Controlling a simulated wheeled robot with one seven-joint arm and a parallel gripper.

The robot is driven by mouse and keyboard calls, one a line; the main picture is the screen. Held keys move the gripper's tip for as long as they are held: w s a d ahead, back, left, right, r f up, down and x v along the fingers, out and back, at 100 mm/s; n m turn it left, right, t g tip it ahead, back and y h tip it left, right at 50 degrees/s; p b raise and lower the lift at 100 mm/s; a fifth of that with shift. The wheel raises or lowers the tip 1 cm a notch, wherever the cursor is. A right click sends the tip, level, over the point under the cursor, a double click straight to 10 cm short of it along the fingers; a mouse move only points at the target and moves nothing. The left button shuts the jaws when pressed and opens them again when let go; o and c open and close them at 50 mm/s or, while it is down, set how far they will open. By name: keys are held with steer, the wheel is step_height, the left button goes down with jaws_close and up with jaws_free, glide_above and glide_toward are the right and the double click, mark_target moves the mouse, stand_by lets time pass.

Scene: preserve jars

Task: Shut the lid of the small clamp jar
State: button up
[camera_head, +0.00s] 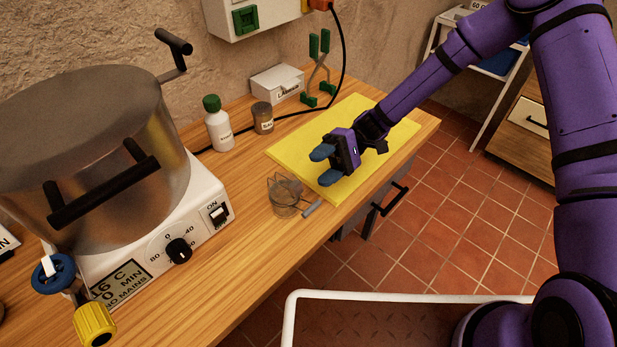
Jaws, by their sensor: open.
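The small clamp jar (283,205) is clear glass and stands on the wooden worktop, just off the front-left edge of the yellow mat. Thin wire and a clear lid show at its top, but at this size I cannot tell exactly how the lid sits. A short grey bar (312,207) lies or sticks out at its right side. My gripper (323,165) is open and empty, with blue fingertips pointing left. In the picture it is above and to the right of the jar, over the mat, apart from the jar.
The yellow mat (365,120) is otherwise bare. A large metal pot (90,130) on a white heater (200,205) stands left. Behind are a white bottle (218,128), a brown jar (263,118), a white box (277,84) and green-handled tongs (318,75). The worktop's front edge is close to the jar.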

mark_target(294, 184)
steer(key=shift+v, duration=1.45)
steer(key=shift+c, duration=0.4)
